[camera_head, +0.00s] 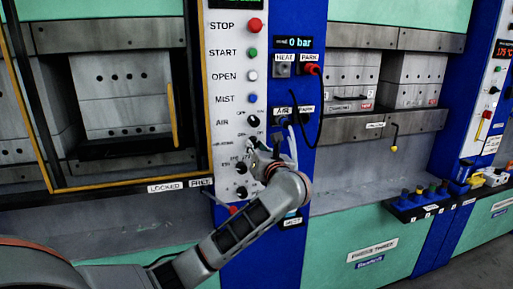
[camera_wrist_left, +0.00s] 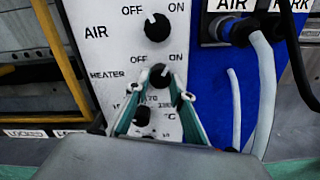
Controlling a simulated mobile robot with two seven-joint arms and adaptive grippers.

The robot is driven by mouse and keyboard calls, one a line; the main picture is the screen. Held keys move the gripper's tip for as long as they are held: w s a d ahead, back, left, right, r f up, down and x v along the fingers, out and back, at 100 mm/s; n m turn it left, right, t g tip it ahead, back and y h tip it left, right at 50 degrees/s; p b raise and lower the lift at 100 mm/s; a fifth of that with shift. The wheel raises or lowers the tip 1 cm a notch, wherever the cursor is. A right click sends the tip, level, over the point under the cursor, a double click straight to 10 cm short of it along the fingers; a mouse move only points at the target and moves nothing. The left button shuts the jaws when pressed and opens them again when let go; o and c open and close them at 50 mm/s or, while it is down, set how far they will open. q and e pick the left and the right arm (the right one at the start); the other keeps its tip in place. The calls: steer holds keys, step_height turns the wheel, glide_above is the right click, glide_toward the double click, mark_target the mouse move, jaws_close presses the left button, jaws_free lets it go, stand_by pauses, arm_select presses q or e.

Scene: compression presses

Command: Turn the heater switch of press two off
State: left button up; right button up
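The heater switch (camera_wrist_left: 160,75) is a round black knob on a white control panel (camera_wrist_left: 105,55), between OFF and ON labels. Its small white mark seems to point up and right, toward ON. My left gripper (camera_wrist_left: 160,88) is open, with one fingertip on each side of the knob; I cannot tell whether they touch it. In the head view my left gripper (camera_head: 258,157) is at the lower part of the panel and partly hides the heater row. My right gripper is in neither view.
The black AIR knob (camera_wrist_left: 157,27) sits just above, its mark toward OFF. Other knobs (camera_wrist_left: 145,117) lie below, partly behind the fingers. Hoses (camera_wrist_left: 265,85) hang to the right. A yellow-edged press door (camera_head: 120,187) stands left. A plate reading PRESS THREE (camera_head: 372,250) is lower right.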

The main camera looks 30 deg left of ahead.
arm_select(q)
steer(key=n+b, duration=0.2)
steer(key=b, duration=0.1)
steer(key=f+n+b, duration=0.1)
steer(key=n+b, duration=0.2)
steer(key=b, duration=0.1)
steer(key=shift+w+d+n, duration=0.1)
steer(key=shift+w+n, duration=0.05)
steer(key=shift+n, duration=0.15)
steer(key=n+b, duration=0.2)
steer(key=shift+n+b, duration=0.3)
steer(key=shift+n, duration=0.1)
steer(key=shift+r+n+b, duration=0.1)
steer(key=shift+n+b, duration=0.55)
steer(key=shift+n, duration=0.05)
steer(key=shift+r+n+b, duration=0.1)
steer(key=shift+n+b, duration=0.3)
steer(key=shift+n, duration=0.2)
steer(key=shift+r+n+b, duration=0.15)
steer(key=shift+n+b, duration=0.2)
steer(key=shift+n, duration=0.15)
steer(key=shift+r, duration=0.2)
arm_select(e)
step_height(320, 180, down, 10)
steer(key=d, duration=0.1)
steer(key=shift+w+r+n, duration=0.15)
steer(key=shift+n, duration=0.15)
